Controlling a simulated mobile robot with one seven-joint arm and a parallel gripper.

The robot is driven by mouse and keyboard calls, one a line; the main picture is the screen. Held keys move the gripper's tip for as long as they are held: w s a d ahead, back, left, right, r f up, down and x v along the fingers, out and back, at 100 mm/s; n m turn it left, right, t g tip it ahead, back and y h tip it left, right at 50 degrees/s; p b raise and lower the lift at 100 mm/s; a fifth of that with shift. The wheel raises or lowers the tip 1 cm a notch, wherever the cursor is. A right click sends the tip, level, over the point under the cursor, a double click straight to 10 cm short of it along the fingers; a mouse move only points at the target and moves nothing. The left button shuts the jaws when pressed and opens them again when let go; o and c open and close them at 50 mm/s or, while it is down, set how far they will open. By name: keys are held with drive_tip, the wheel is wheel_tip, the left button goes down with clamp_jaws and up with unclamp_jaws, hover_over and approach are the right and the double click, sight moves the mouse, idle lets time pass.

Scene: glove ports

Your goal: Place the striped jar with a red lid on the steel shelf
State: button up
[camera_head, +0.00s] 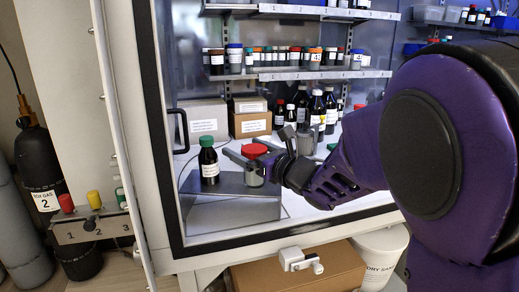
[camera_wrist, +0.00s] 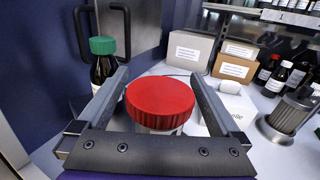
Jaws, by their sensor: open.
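The jar with the red lid (camera_head: 254,151) stands at the right end of a low grey steel-looking shelf (camera_head: 200,184) inside the cabinet. The red lid (camera_wrist: 160,98) fills the middle of the wrist view, with a strip of pale jar body below it. Stripes cannot be made out. My gripper (camera_head: 249,157) is open around the jar, one finger on each side. In the wrist view my gripper (camera_wrist: 160,76) shows gaps between the lid and both fingers. Whether the jar's base touches the grey shelf is hard to tell.
A dark bottle with a green cap (camera_head: 209,161) stands close left of the jar. Boxes (camera_head: 251,124) and dark bottles (camera_head: 331,108) stand behind. Racks of vials (camera_head: 290,75) are above. The cabinet frame (camera_head: 162,120) bounds the left.

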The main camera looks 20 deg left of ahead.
drive_tip(key=v, duration=1.2)
drive_tip(key=shift+b, duration=0.45)
drive_tip(key=shift+r, duration=0.1)
